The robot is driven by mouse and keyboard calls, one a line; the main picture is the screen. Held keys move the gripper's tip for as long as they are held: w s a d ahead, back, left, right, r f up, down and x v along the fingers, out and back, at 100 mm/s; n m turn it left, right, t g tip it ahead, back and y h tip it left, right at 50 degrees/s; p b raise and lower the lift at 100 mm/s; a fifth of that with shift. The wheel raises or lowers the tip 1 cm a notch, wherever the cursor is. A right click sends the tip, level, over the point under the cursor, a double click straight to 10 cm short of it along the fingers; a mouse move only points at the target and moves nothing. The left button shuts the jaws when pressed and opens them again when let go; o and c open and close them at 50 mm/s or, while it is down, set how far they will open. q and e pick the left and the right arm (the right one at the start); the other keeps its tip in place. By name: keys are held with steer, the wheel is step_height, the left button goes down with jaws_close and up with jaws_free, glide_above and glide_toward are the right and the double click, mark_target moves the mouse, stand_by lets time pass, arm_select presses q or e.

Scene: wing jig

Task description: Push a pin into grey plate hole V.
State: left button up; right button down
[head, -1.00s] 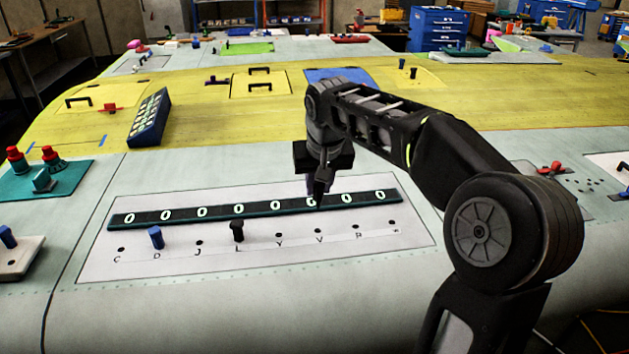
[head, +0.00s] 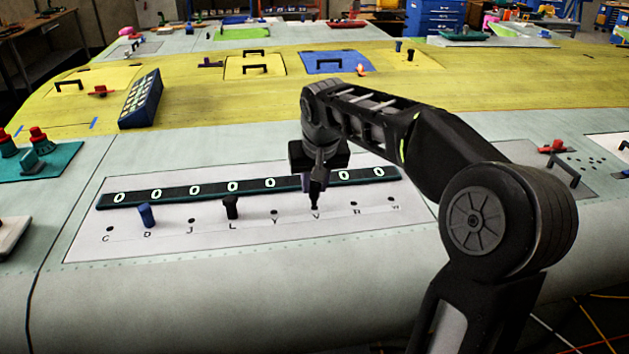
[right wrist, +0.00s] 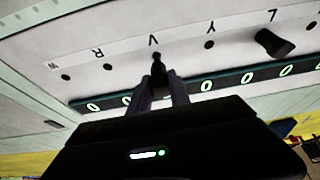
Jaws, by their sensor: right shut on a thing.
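The grey plate (head: 85,247) lies on the wing panel with a row of lettered holes. My right gripper (head: 317,188) points down over hole V and is shut on a dark pin (right wrist: 158,67). In the right wrist view the gripper (right wrist: 160,88) has the pin's lower end at hole V, beside the letter V. I cannot tell how far the pin is in; the hole is covered by it. A blue pin (head: 145,216) stands in hole D and a black pin (head: 231,207) in hole L. My left gripper is out of view.
A dark strip with glowing zeros (head: 180,192) runs behind the holes, close to my right gripper. Holes Y (head: 274,212) and R (head: 354,204) on either side are empty. A blue keypad box (head: 141,99) stands at the back left.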

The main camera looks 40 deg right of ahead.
steer(key=shift+f, duration=0.15)
stand_by(0.7)
steer(key=shift+f+b, duration=1.2)
steer(key=c, duration=1.1)
jaws_free()
steer(key=shift+s+a+r, duration=0.1)
steer(key=shift+s+r, duration=0.05)
steer(key=shift+r, duration=0.2)
steer(key=v, duration=0.7)
steer(key=shift+s+b, duration=0.1)
steer(key=shift+b, duration=0.3)
